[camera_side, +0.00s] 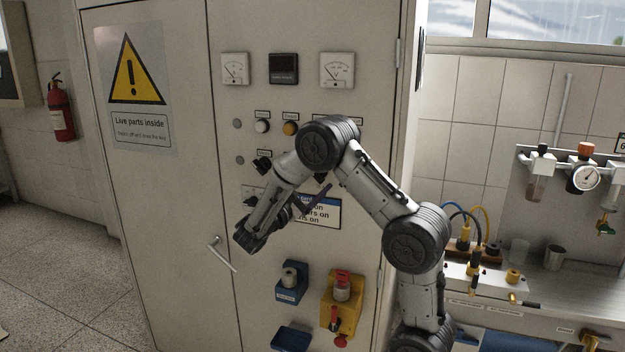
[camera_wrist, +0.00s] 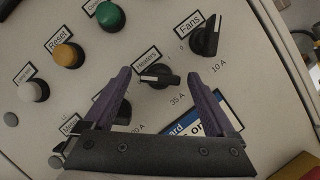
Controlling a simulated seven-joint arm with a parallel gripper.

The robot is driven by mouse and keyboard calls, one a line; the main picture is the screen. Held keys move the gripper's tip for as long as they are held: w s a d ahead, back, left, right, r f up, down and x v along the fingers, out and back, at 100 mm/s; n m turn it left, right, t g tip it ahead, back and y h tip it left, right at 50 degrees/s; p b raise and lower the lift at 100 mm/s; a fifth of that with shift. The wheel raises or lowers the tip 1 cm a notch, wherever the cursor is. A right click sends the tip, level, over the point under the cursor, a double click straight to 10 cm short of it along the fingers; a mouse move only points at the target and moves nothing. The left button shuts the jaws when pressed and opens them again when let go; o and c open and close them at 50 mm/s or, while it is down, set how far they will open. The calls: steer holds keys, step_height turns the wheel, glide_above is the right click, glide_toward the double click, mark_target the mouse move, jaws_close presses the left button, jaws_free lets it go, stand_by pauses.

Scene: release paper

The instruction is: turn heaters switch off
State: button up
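The heaters switch (camera_wrist: 157,76) is a black rotary knob with a white line, below a "Heaters" label in the wrist view. Its white line points left in the picture. My gripper (camera_wrist: 159,78) is open, with one purple finger on each side of the knob in the picture. I cannot tell whether the fingertips touch it or how far they are from the panel. In the side view my arm hides the heaters switch; a purple finger shows in front of the panel.
The fans switch (camera_wrist: 205,37) is close to the right finger. The reset button (camera_wrist: 68,54), a white button (camera_wrist: 32,90) and a green button (camera_wrist: 110,17) lie left and above. A blue-edged sign (camera_wrist: 200,122) is below. Blue (camera_side: 291,281) and yellow (camera_side: 341,302) lockout fittings sit lower on the cabinet.

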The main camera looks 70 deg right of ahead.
steer(key=v, duration=1.4)
